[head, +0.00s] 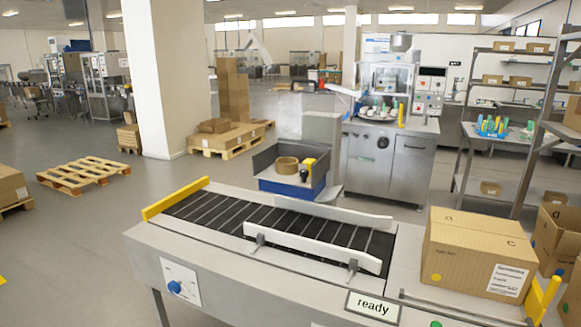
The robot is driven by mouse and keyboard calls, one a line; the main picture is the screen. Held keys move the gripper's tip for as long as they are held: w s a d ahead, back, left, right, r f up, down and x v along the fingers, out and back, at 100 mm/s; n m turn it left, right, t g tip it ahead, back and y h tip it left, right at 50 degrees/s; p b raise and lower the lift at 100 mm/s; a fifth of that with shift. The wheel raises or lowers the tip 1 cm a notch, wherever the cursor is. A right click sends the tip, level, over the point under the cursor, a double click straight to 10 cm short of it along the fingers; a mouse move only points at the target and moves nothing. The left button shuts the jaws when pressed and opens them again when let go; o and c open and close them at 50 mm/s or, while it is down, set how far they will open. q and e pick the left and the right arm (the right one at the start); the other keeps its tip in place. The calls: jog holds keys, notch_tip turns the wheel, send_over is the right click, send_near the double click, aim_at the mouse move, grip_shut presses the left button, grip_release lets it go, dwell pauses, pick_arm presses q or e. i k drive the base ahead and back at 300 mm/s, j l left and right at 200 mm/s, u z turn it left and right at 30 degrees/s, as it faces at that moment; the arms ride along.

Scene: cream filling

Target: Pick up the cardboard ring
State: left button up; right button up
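A brown cardboard ring (287,165) stands in an open grey-sided bin with a blue front (284,187), beyond the conveyor, near the middle of the head view. A small yellow and black item (308,166) is beside it at the right side of the bin. Neither of my grippers shows in the head view.
A conveyor (285,225) with two white guide rails lies between me and the bin. A large carton (476,252) stands at its right end, near a "ready" sign (373,305). A steel filling machine (386,140) stands behind the bin. Floor at the left holds an empty pallet (82,174).

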aim_at(285, 166)
jog(key=i+j+z, duration=0.1)
jog(key=j, duration=0.25)
jog(key=i+j+z, duration=0.1)
jog(key=i+j, duration=0.2)
jog(key=i+j+z, duration=0.1)
jog(key=j, duration=0.4)
jog(key=i, duration=0.05)
